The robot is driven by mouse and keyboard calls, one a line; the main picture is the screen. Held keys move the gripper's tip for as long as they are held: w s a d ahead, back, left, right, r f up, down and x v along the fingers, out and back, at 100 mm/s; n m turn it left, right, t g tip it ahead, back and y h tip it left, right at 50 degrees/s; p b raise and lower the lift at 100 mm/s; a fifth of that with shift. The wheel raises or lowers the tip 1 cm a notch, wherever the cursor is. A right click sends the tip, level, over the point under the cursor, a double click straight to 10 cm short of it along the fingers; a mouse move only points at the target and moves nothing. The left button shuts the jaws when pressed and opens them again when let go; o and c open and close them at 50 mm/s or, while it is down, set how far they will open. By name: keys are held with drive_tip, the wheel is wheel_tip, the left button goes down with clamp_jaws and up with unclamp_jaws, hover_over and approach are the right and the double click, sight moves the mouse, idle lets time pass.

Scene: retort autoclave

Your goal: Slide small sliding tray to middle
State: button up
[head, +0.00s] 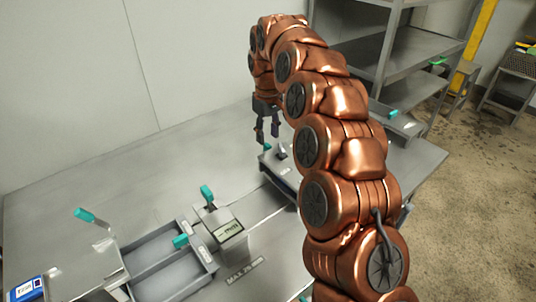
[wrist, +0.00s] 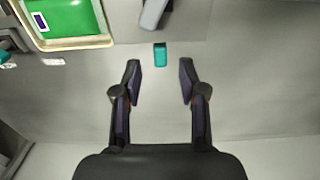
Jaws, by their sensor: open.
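My gripper (head: 268,137) is open and empty, pointing down over the far part of the steel table. In the wrist view its two fingers (wrist: 160,80) are spread apart. A teal grip (wrist: 160,55) lies just ahead of the gap between the fingertips, close to a grey metal piece (wrist: 153,14). A low metal tray-like part with a teal grip (head: 266,147) is below my gripper in the head view, partly hidden by my arm. I cannot tell for certain whether it is the small sliding tray. No contact with the fingers is visible.
A larger open metal tray (head: 152,246) with teal handles stands at the front left. A green-bottomed tray (wrist: 70,41) is at the wrist view's upper left.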

drive_tip(key=shift+f+p, duration=0.45)
drive_tip(key=shift+f, duration=3.4)
clamp_jaws()
